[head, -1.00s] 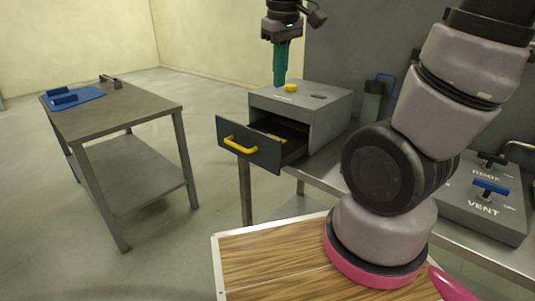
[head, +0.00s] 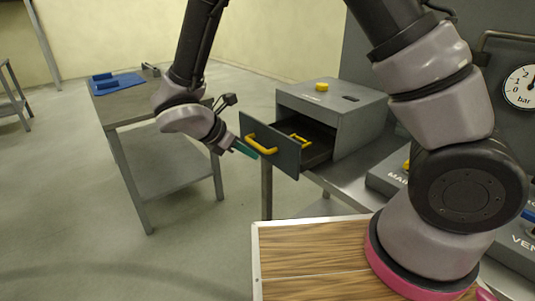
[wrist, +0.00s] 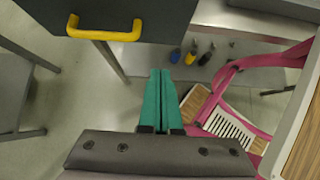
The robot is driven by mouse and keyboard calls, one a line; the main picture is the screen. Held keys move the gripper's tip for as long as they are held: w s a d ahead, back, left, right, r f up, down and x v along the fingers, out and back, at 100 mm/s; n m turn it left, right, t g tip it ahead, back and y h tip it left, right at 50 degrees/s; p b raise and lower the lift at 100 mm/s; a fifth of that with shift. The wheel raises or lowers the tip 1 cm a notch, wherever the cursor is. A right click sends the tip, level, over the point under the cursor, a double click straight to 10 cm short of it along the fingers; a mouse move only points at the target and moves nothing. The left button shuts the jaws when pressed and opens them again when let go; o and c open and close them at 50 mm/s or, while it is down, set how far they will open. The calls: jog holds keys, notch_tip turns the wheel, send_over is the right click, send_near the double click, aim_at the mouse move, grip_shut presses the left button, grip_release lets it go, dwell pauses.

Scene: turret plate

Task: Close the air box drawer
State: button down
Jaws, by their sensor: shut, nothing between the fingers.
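The air box (head: 345,105) is a grey box on a bench. Its drawer (head: 285,155) is pulled out toward the left, with a dark front panel and a yellow handle (head: 261,145). A yellow piece (head: 300,140) shows inside the drawer. My gripper (head: 247,151) has green fingers, held together and empty, in front of the drawer's front near the handle. In the wrist view the shut fingers (wrist: 161,95) point toward the area below the drawer front, and the yellow handle (wrist: 104,35) is ahead and to the left. I cannot tell whether they touch the panel.
A yellow knob (head: 321,86) sits on the box's top. A gauge (head: 520,87) and grey panels are at right. In the wrist view, small tools (wrist: 191,57) lie below the drawer. Floor is clear between the tables.

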jog(key=shift+w+d+r+x, duration=0.2)
jog(key=shift+d+r+x, duration=0.15)
jog(key=shift+x, duration=1.65)
jog(key=shift+w+d+r+x, duration=0.25)
jog(key=shift+r+x, duration=0.1)
jog(key=shift+x, duration=1.65)
jog(key=shift+w+d+r+x, duration=0.15)
jog(key=shift+d+r+x, duration=0.15)
jog(key=shift+x, duration=1.65)
jog(key=w+d, duration=0.3)
jog(key=d, duration=0.1)
jog(key=w+d, duration=0.3)
jog(key=d, duration=0.2)
jog(key=w+d, duration=0.3)
jog(key=d, duration=0.2)
jog(key=shift+w, duration=0.15)
jog(key=shift+w+d+r, duration=0.1)
jog(key=shift+d, duration=0.1)
